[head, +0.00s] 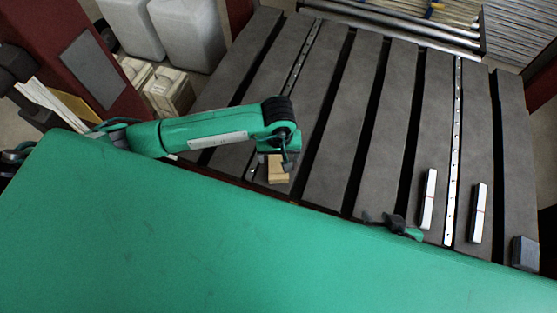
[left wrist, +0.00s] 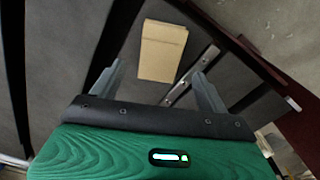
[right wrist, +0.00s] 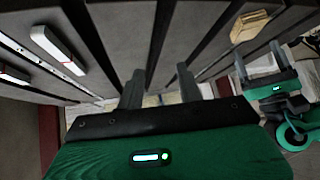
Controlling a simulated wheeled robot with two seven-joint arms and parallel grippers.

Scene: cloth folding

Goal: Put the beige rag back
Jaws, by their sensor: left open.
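The beige rag (head: 278,172) is a small folded, block-like bundle lying on the grey slatted table, under my left gripper (head: 285,160) in the head view. In the left wrist view the rag (left wrist: 162,52) lies beyond the spread fingertips of the left gripper (left wrist: 158,78), which is open with nothing between them. The rag also shows at the top right of the right wrist view (right wrist: 248,27), near my left gripper (right wrist: 262,60). My right gripper (head: 392,222) is low over the table to the right; its fingers (right wrist: 160,80) are apart and empty.
The grey slatted table (head: 345,110) has dark gaps and perforated metal strips. Two pale bars (head: 428,200) (head: 479,213) and a dark block (head: 525,253) lie at the right. White containers (head: 188,32) and a crate (head: 168,92) stand beyond the table's left side. The table's middle is clear.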

